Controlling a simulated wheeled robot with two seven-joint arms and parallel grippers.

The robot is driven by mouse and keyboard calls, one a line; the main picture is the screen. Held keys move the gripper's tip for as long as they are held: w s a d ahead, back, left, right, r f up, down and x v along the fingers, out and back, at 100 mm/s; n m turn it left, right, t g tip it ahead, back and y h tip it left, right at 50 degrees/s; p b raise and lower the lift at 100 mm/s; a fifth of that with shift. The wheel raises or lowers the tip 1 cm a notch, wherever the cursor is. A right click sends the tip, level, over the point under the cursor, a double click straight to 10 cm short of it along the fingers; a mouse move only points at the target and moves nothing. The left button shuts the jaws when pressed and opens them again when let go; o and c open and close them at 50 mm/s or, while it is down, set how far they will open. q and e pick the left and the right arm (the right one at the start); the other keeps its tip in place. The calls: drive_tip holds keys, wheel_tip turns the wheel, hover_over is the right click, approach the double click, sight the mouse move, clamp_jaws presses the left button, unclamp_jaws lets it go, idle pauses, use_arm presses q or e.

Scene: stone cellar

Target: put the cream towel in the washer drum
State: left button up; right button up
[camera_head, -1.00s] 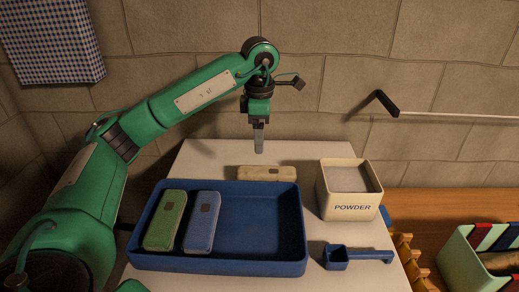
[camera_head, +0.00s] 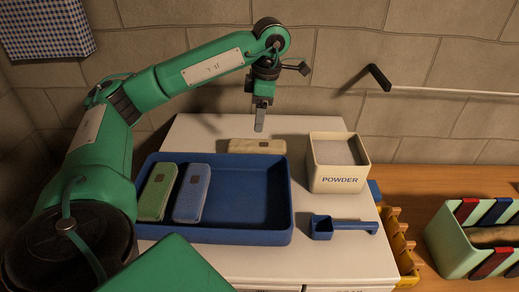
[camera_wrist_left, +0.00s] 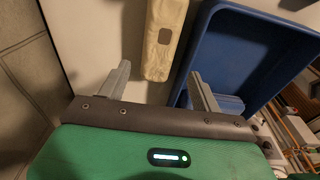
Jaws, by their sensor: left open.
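The cream towel (camera_head: 257,146) is a folded flat bundle with a small brown patch. It lies on the white top (camera_head: 340,240), just behind the blue tray (camera_head: 245,195). My left gripper (camera_head: 260,125) points down above the towel, and a gap still shows between them. In the left wrist view, the towel (camera_wrist_left: 163,40) lies ahead between the two spread fingers of my left gripper (camera_wrist_left: 158,80), which is open and empty. No washer drum shows in these views. My right gripper is not in view.
The tray holds a green bundle (camera_head: 158,192) and a blue bundle (camera_head: 191,193). An open powder box (camera_head: 338,180) and a blue scoop (camera_head: 343,227) stand to the right. Farther right is a wooden surface with a pale green crate (camera_head: 452,242). A rod (camera_head: 440,91) runs along the wall.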

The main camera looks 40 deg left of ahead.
sight(257, 143)
use_arm(q)
wheel_tip(257, 143, down, 3)
drive_tip(key=shift+d+b, duration=0.15)
drive_tip(key=shift+b, duration=0.2)
drive_tip(key=shift+s+a+f, duration=0.1)
drive_tip(key=shift+a+f, duration=0.05)
drive_tip(key=shift+f, duration=0.4)
drive_tip(key=shift+s+a+f, duration=0.1)
drive_tip(key=shift+f, duration=1.35)
drive_tip(key=f, duration=0.1)
drive_tip(key=f+p, duration=0.1)
drive_tip(key=f, duration=0.1)
drive_tip(key=shift+s+a+p, duration=0.1)
drive_tip(key=shift+a+p, duration=0.15)
drive_tip(key=shift+p, duration=0.1)
drive_tip(key=shift+f, duration=0.35)
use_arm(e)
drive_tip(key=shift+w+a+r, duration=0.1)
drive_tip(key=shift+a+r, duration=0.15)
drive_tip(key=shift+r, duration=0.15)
use_arm(q)
drive_tip(key=shift+c, duration=0.3)
